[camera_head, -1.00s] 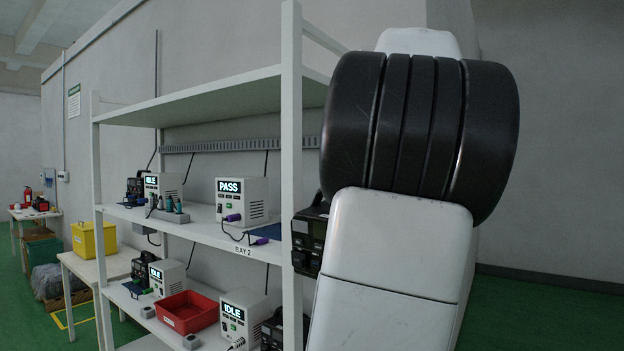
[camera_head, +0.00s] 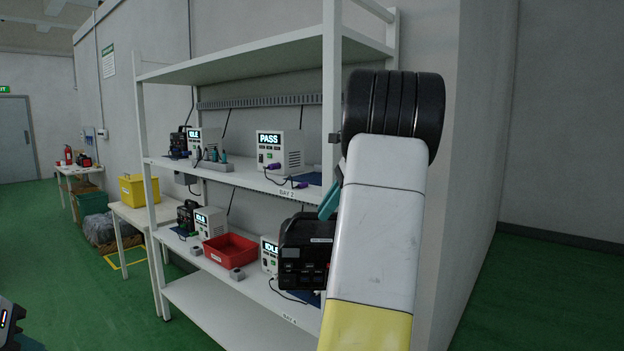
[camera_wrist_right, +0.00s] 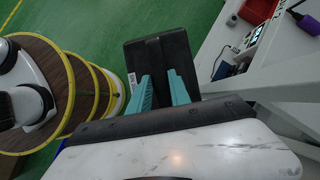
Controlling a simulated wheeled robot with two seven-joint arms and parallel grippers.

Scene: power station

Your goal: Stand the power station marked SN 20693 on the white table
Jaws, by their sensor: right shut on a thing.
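A black power station (camera_head: 304,254) hangs in my right gripper (camera_head: 331,203), in front of the lower right of the shelf. Its serial marking is not legible. In the right wrist view, the two teal fingers (camera_wrist_right: 160,90) are shut on the top of the black power station (camera_wrist_right: 158,55), with green floor beyond it. A pale table (camera_head: 125,212) with a yellow bin on it stands left of the shelf. A second small pale table (camera_head: 80,169) stands farther back. My left gripper does not show clearly in either view.
The white shelf (camera_head: 236,188) holds testers, a red tray (camera_head: 230,249) and other black power stations (camera_head: 186,214). The yellow bin (camera_head: 139,190) takes up part of the nearer table. A grey bag (camera_head: 99,229) and a green box (camera_head: 91,202) lie beyond it. The green floor at front left is open.

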